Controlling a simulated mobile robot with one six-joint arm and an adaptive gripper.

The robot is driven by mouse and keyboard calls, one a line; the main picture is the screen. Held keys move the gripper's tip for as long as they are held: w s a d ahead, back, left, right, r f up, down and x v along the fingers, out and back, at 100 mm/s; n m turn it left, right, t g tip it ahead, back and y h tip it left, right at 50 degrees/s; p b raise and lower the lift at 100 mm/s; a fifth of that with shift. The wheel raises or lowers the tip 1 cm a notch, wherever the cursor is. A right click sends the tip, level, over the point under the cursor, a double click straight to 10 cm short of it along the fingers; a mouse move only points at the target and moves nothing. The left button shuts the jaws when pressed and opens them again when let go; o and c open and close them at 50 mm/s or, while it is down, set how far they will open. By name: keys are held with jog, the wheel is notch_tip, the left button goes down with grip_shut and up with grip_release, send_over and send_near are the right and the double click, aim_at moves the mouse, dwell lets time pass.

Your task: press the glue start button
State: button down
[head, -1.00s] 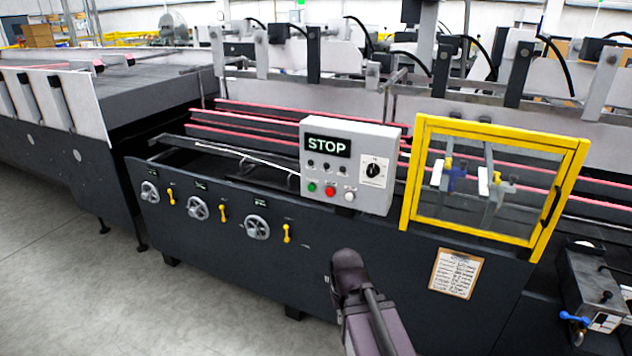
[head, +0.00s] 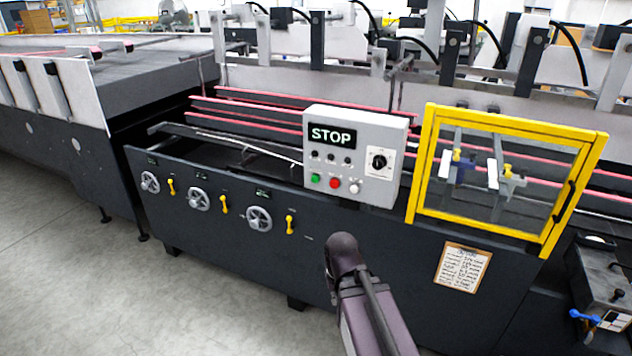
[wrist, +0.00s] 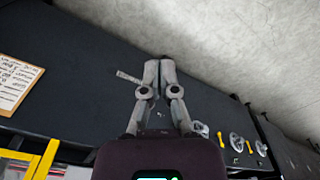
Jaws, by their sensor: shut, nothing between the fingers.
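A grey control box (head: 375,131) with a lit STOP display (head: 331,136) stands on the front of the machine. Its lower row holds a green button (head: 315,178), a red button (head: 334,183) and a white button (head: 354,187). Small dark buttons and a black rotary knob (head: 379,161) are above them. The labels are too small to read, so I cannot tell which is glue start. My gripper (wrist: 160,64) is shut and empty in the wrist view, in front of the dark machine panel. In the head view only my arm shows, below the box; my fingers are hidden.
A yellow-framed guard (head: 423,165) stands right of the box. A clipboard (head: 462,267) hangs below it, and a unit with a blue handle (head: 584,316) is at the far right. Handwheels (head: 259,219) and yellow levers (head: 290,225) line the front panel. The floor (head: 90,290) at left is clear.

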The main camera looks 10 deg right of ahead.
aim_at(315, 179)
jog(key=w+a+t+y+b, duration=0.2)
jog(key=w+a+t, duration=0.15)
jog(key=w, duration=0.75)
jog(key=w+a+t+y+b, duration=0.2)
jog(key=w+a+t+b, duration=0.15)
jog(key=w, duration=0.65)
jog(key=w+d+r+m+t+b, duration=0.1)
jog(key=w+r+m+t+b, duration=0.1)
jog(key=w, duration=0.7)
jog(key=w+d+r+m+t+h+b, duration=0.1)
jog(key=w+d+r+m+t+b, duration=0.1)
jog(key=w+t, duration=0.5)
notch_tip(315, 179, up, 2)
jog(key=shift+w+d+m, duration=0.2)
jog(key=shift+w+m, duration=0.6)
jog(key=shift+w, duration=0.45)
jog(key=shift+w, duration=0.1)
jog(key=shift+w+d, duration=0.85)
jog(key=shift+w, duration=0.3)
jog(key=shift+w+d, duration=0.85)
jog(key=shift+w, duration=0.3)
jog(key=shift+w+d, duration=0.85)
jog(key=shift+w, duration=0.3)
